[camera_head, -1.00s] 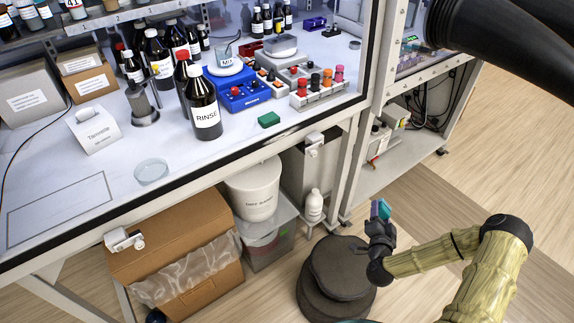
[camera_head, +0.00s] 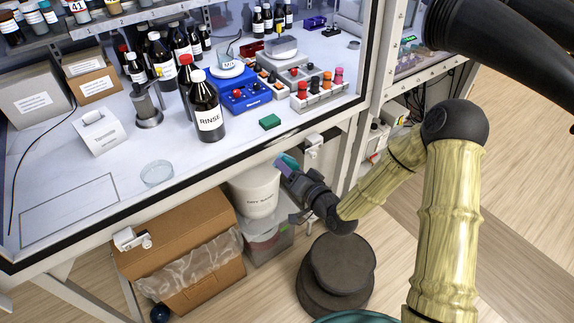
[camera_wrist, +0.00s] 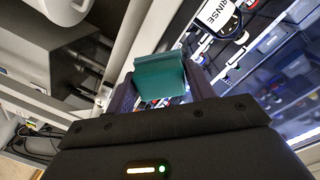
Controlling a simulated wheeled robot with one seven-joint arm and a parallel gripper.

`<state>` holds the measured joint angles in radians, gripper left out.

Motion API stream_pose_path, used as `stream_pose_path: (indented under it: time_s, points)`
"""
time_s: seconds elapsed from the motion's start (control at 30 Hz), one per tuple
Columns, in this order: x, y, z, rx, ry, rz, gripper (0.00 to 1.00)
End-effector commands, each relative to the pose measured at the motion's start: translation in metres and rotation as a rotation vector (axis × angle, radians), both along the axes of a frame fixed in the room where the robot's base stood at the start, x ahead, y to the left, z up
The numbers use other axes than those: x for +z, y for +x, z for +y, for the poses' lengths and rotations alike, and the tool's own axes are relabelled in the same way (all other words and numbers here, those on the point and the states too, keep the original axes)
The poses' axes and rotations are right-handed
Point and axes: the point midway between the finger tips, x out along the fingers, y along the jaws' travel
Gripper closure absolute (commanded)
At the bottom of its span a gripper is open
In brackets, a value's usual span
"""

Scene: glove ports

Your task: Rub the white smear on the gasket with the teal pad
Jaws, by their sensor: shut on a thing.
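The black gasket (camera_head: 200,180) runs along the front edge of the white worktop in the head view. A whitish smear (camera_head: 288,134) shows on it, just in front of the small green block. My gripper (camera_head: 286,165) is shut on the teal pad (camera_head: 288,161), below and close to the smear in the picture, apparently apart from it. In the wrist view the teal pad (camera_wrist: 160,78) sits between both fingers. The smear cannot be made out in the wrist view.
The green block (camera_head: 270,122) lies on the worktop behind the edge. A RINSE bottle (camera_head: 207,112) and a rack of coloured caps (camera_head: 318,100) stand farther in. A white bucket (camera_head: 255,190) and an open cardboard box (camera_head: 185,250) are under the worktop.

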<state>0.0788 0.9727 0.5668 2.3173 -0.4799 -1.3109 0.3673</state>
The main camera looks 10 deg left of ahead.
Motion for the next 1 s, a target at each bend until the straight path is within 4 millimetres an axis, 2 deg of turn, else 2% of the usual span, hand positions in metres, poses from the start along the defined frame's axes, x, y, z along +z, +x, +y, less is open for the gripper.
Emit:
stream_pose_path:
  time_s: [0.1,0.53,1.0]
  points:
    - [0.007,-0.007,0.009,0.029,-0.004,0.001,0.65]
    - [0.007,-0.005,0.012,0.029,-0.004,0.001,0.65]
    - [0.003,0.021,0.041,0.027,-0.004,0.000,0.65]
